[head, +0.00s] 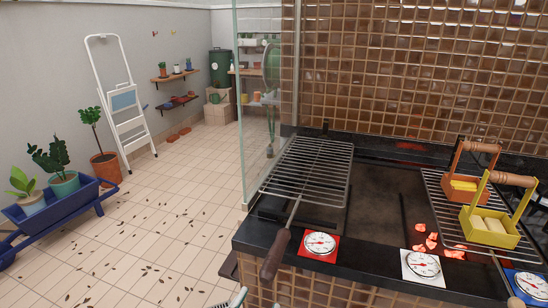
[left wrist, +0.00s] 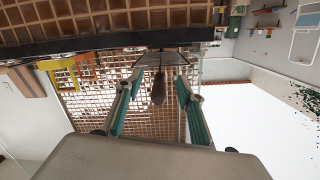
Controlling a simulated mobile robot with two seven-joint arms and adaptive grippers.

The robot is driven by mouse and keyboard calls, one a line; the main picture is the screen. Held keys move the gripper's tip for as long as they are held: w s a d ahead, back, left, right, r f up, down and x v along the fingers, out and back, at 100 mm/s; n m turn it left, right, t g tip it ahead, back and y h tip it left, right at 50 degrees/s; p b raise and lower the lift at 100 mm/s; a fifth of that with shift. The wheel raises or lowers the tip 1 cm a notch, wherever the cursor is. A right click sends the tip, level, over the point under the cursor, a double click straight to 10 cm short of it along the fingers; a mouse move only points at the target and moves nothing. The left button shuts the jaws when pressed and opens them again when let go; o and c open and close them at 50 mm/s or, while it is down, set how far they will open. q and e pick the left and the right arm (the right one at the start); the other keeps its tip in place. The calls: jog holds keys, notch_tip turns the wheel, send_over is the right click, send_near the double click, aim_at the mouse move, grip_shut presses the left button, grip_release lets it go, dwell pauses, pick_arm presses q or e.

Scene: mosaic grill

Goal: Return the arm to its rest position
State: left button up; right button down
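My left gripper (left wrist: 159,77) is open in the left wrist view, with its two teal-padded fingers spread apart. The wooden handle (left wrist: 158,90) of a grill grate shows between the fingers, apparently beyond them and not gripped. In the head view only a small part of the left gripper (head: 238,298) shows at the bottom edge, below the grate's handle (head: 275,255). The rest of the left arm is hidden there. My right gripper is in neither view.
The wire grate (head: 308,168) lies on the left of the black grill counter (head: 375,275), its handle overhanging the front. A second grate (head: 435,190) at right holds a yellow basket (head: 490,225) and a brown-handled basket (head: 463,188). Red coals (head: 420,243) lie nearby. Tiled floor (head: 170,220) at left is open.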

pick_arm(q)
jog(key=s+a+f+g, duration=0.1)
jog(key=a+f, duration=0.4)
jog(key=f, duration=0.5)
jog(key=s+a+f+n+g+y, duration=0.1)
jog(key=s+a+f+g, duration=0.1)
jog(key=a+f, duration=0.4)
jog(key=s+a+f+n+g+y, duration=0.1)
jog(key=a+f, duration=0.4)
jog(key=f, duration=0.9)
jog(key=shift+s+a+g, duration=0.15)
jog(key=shift+s+g, duration=0.4)
jog(key=shift+g, duration=0.15)
